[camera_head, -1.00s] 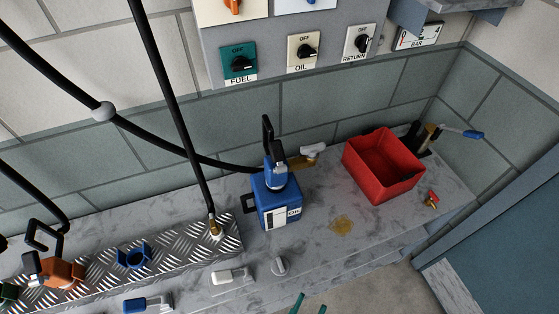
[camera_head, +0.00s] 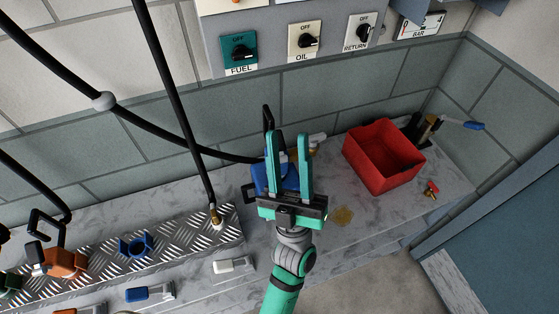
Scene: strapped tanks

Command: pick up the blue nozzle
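In this view the fingers overlap the nozzle and can, and hide much of both. I cannot tell how far above or in front of the nozzle the fingers are. No contact is visible.
A red bin (camera_head: 384,160) stands right of the can. An orange nozzle (camera_head: 65,262) and an empty blue holder (camera_head: 136,246) are on the tread-plate ledge (camera_head: 185,238). A second black hose (camera_head: 178,110) hangs to the ledge.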

